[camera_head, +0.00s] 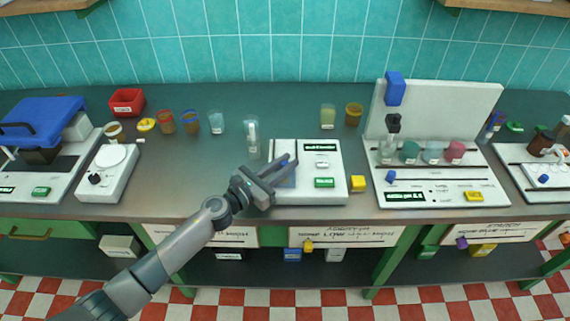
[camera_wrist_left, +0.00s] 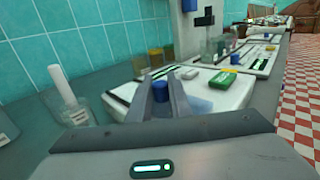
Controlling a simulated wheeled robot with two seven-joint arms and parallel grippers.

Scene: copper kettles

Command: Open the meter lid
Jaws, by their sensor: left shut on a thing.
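The meter (camera_head: 330,185) is a flat white box at the middle of the counter, with a small screen and a green button; it also shows in the left wrist view (camera_wrist_left: 232,97). A pale blue patch (camera_head: 287,181) on its left part looks like the lid, partly hidden by my fingers. My left gripper (camera_head: 291,163) reaches over the meter's left side. In the left wrist view its fingers are shut on a blue knob (camera_wrist_left: 160,92), which looks like the lid's handle. I cannot tell whether the lid is raised. My right gripper is not in view.
A clear tube in a holder (camera_head: 252,138) stands just left of the meter. A yellow block (camera_head: 357,184) sits at its right. Cups (camera_head: 353,114) stand behind it. A white station with coloured flasks (camera_head: 440,185) is on the right.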

